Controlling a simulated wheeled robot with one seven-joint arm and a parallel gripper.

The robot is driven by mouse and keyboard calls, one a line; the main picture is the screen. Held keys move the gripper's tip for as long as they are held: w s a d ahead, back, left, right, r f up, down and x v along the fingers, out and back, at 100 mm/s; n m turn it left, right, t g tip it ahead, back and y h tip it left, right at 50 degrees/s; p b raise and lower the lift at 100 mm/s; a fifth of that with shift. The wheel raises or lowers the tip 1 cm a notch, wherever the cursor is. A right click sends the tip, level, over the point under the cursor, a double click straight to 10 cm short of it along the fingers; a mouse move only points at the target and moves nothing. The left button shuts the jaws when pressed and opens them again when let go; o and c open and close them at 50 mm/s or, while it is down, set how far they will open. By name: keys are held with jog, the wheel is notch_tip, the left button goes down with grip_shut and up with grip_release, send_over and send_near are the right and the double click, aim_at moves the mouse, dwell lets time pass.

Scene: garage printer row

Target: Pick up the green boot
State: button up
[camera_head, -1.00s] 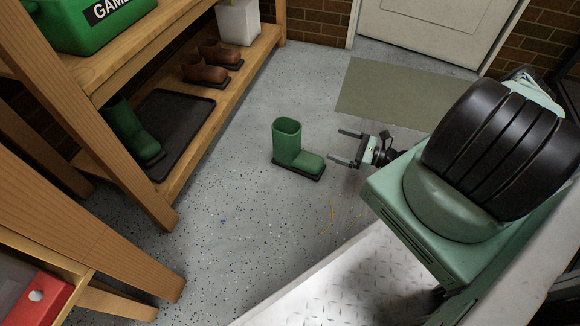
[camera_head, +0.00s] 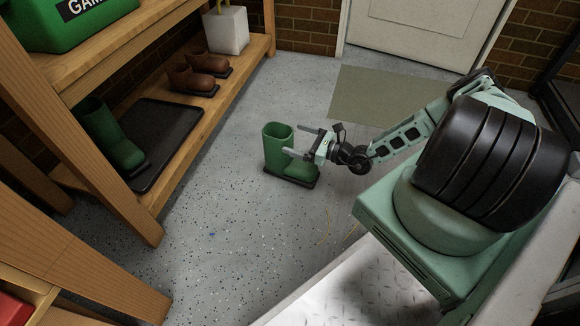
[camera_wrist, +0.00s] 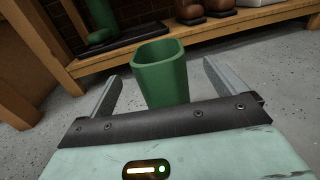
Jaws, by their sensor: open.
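A green boot (camera_head: 277,150) stands upright on the speckled floor, its toe to the right and its dark sole down. My gripper (camera_head: 291,141) is open at the boot's shaft, coming in level from the right. In the wrist view the boot's open top (camera_wrist: 160,60) lies between the two fingers of my gripper (camera_wrist: 165,82), with a gap on each side. The lower part of the boot is hidden there by the gripper body. A second green boot (camera_head: 108,135) sits on the lower shelf at the left.
A wooden shelf (camera_head: 215,98) along the left holds a black tray (camera_head: 160,130), brown shoes (camera_head: 195,82) and a white pot (camera_head: 226,32). A green mat (camera_head: 385,98) lies before the door (camera_head: 440,30). The floor around the standing boot is clear.

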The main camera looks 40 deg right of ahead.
aim_at(292, 139)
jog(key=b+x, duration=0.3)
jog(key=x, duration=0.1)
jog(key=shift+a+f, duration=0.1)
jog(key=shift+a, duration=0.1)
jog(key=shift+w+a, duration=0.15)
jog(key=shift+w, duration=0.15)
jog(key=shift+c, duration=0.3)
jog(key=shift+r, duration=0.25)
jog(key=c, duration=1.6)
